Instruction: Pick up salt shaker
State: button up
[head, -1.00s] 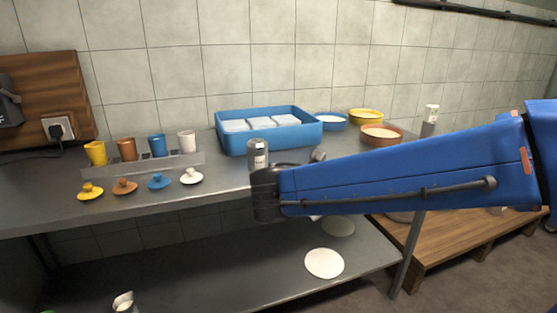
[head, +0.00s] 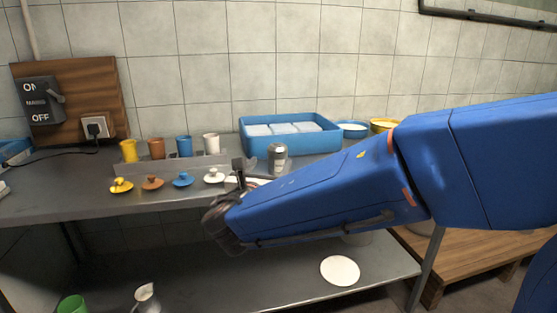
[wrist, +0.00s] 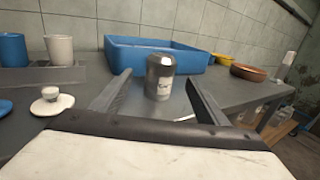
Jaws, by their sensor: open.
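In the wrist view the shaker (wrist: 160,78) is centred ahead, between the lines of the two fingers. My gripper (wrist: 158,84) is open and empty, with one finger on each side of the view. I cannot tell whether the fingertips reach level with the shaker. In the head view my arm partly hides the table around it.
The blue tray (head: 243,139) with white contents stands close behind the shaker. Coloured cups (head: 184,146) stand on a rack to the left, with several lids in front, the white lid (head: 213,175) nearest my gripper. Bowls (wrist: 247,73) stand to the right.

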aim_at(281, 149)
jog(key=w+d, duration=0.1)
jog(key=w, duration=0.7)
jog(key=w+d, duration=0.1)
jog(key=w, duration=0.3)
jog(key=shift+w+d, duration=0.3)
jog(key=shift+w, duration=0.1)
jog(key=c, duration=1.3)
